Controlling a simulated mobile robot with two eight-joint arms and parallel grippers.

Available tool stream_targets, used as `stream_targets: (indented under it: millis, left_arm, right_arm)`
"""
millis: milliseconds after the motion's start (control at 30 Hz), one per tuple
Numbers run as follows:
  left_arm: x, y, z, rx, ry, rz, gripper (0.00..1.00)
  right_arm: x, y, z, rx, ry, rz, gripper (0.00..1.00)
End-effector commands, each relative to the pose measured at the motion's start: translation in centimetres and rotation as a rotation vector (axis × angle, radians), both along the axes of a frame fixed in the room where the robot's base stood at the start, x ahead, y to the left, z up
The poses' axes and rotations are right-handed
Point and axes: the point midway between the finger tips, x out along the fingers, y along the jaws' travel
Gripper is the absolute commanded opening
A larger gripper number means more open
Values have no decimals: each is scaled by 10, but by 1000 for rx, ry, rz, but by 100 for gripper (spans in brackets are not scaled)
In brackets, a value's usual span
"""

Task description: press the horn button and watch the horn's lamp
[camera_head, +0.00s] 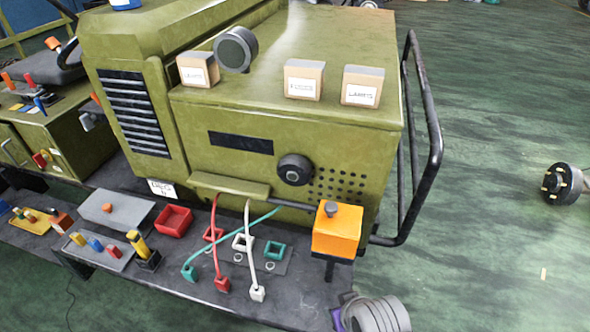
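A flat grey box with a small orange-red button (107,208) on its top lies on the dark bench at the left; it may be the horn button, but I see no readable label on it. A round dark horn-like part (236,49) stands on top of the green machine (330,55). A second round black part (295,169) is on the machine's front face. I cannot make out which part is the horn's lamp, or a lit lamp. Neither of my grippers is recognisable in view.
An orange box with a grey knob (337,229) stands at the machine's right corner. A black tube guard (428,150) runs beside it. Open floor lies right.

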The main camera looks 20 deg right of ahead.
Motion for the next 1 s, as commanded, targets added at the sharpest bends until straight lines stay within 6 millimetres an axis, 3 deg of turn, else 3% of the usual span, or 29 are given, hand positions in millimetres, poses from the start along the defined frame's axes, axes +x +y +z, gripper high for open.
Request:
stream_targets:
  millis: [33,133,167,1000]
  left_arm:
    - [0,0,0,0,0,0,19]
    - [0,0,0,0,0,0,1]
    - [0,0,0,0,0,0,0]
    - [0,0,0,0,0,0,0]
  right_arm:
    - [0,0,0,0,0,0,50]
    - [0,0,0,0,0,0,50]
    - [0,0,0,0,0,0,50]
    - [0,0,0,0,0,0,50]
